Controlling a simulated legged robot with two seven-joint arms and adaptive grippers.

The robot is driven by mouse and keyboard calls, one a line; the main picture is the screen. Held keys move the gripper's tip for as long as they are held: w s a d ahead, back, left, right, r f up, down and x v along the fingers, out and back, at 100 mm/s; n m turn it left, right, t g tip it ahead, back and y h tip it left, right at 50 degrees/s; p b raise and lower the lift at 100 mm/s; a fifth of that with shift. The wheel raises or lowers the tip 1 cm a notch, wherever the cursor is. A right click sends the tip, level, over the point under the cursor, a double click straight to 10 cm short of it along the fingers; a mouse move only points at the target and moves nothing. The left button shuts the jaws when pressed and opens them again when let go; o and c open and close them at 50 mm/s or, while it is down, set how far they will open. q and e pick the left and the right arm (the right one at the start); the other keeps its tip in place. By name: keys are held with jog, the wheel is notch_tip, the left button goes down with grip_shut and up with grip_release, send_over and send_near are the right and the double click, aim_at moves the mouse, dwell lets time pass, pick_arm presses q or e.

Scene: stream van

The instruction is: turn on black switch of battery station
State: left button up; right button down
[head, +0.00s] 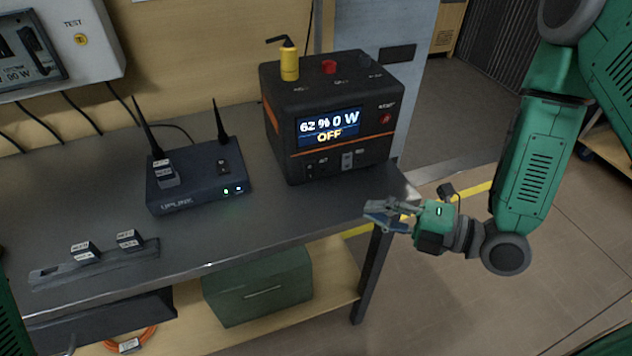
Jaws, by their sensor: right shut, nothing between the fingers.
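The battery station (283,135) is a black box with an orange stripe at the back right of the bench. Its screen (328,127) reads 62 %, 0 W and OFF. Small dark controls (317,168) and a grey one (347,161) sit low on its front; which is the black switch is too small to tell. A red mark (386,117) is at the front's right. My right gripper (374,214) is shut and empty by the bench's right front corner, below and right of the station, apart from it. My left gripper is out of view.
A router (200,190) with two antennas stands left of the station on the grey bench (250,235). A yellow plug (289,66) and red knob (329,66) top the station. A strip with dark blocks (85,253) lies front left. Bench front of the station is clear.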

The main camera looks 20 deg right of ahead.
aim_at(308, 178)
jog(key=x, duration=0.9)
jog(key=shift+w+a, duration=0.3)
jog(key=w, duration=0.2)
jog(key=w+d, duration=0.1)
jog(key=shift+w+f, duration=0.2)
jog(key=shift+f, duration=0.15)
jog(key=shift+w+d, duration=0.1)
jog(key=shift+w, duration=0.25)
jog(key=shift+a+b, duration=0.3)
jog(key=shift+a, duration=0.25)
jog(key=shift+w+f+b, duration=0.15)
jog(key=shift+b, duration=0.25)
jog(key=shift+d, duration=0.6)
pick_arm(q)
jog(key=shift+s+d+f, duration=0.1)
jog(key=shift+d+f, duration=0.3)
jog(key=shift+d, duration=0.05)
pick_arm(e)
jog(key=f+v, duration=0.1)
jog(key=v, duration=1)
jog(key=shift+s+r, duration=0.3)
jog(key=shift+r, duration=0.1)
